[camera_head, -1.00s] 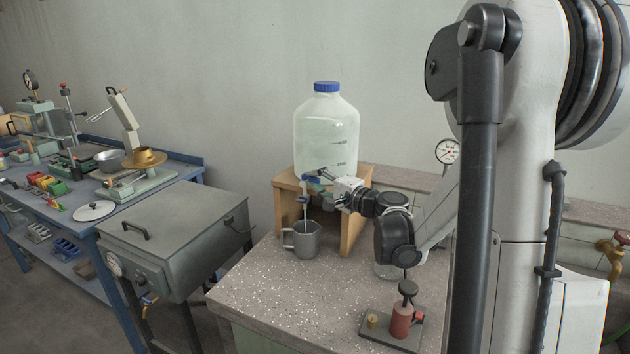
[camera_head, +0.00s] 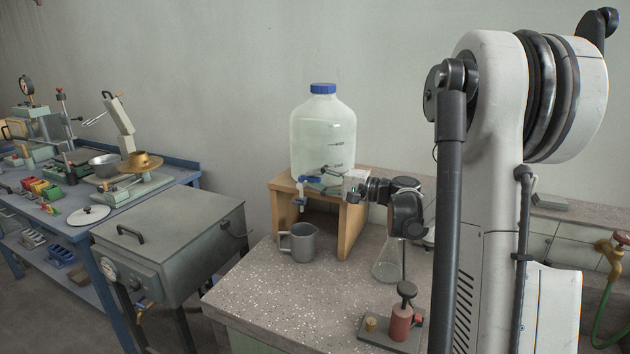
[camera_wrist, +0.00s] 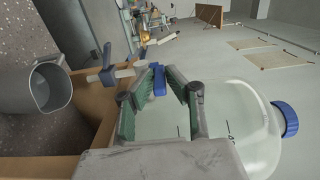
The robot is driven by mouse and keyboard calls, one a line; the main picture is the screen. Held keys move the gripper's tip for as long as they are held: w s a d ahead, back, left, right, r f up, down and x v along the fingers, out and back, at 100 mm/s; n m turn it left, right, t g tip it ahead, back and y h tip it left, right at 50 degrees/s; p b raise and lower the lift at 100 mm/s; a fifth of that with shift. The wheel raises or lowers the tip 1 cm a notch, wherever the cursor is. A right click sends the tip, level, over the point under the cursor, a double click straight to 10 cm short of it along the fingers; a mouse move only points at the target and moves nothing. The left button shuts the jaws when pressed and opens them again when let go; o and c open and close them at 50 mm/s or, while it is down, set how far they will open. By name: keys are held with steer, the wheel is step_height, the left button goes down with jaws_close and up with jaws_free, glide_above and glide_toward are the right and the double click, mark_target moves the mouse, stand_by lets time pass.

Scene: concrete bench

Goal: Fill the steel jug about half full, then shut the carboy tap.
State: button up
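The carboy (camera_head: 323,138), clear with a blue cap, stands on a wooden stand and holds pale liquid. Its tap (camera_head: 301,188) has a blue handle and hangs over the stand's front edge; it also shows in the wrist view (camera_wrist: 120,73). No stream shows under the spout. The steel jug (camera_head: 302,245) stands upright on the bench below the tap. Its mouth faces the wrist camera (camera_wrist: 50,88), but I cannot tell the liquid level. My gripper (camera_wrist: 163,72) is open and empty, just right of the tap in the head view, with a blue tap part beyond its fingertips.
The wooden stand (camera_head: 352,228) is right behind the jug. A glass flask (camera_head: 388,262) stands under my arm. A red-bodied device (camera_head: 401,322) sits at the bench front. Bare bench (camera_head: 265,290) lies in front of the jug. A grey cabinet (camera_head: 170,235) stands left.

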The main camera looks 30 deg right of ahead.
steer(key=o, duration=0.4)
steer(key=shift+c, duration=0.2)
steer(key=v, duration=1.2)
steer(key=s+a+f+n+g+h, duration=0.1)
steer(key=s+a+n+g+h, duration=0.15)
steer(key=a, duration=0.75)
steer(key=s+a+f+n+g+h, duration=0.1)
steer(key=s+a+g, duration=0.25)
steer(key=a, duration=0.75)
steer(key=s+a+f+n+h, duration=0.2)
steer(key=s+a+n+h, duration=0.1)
steer(key=s, duration=0.5)
steer(key=s+a+f+n+g+h, duration=0.1)
steer(key=s+a+f+n+h, duration=0.2)
steer(key=s, duration=0.6)
steer(key=shift+s+a+n+h, duration=0.2)
steer(key=shift+a+n+h, duration=0.25)
steer(key=shift+n+h, duration=0.15)
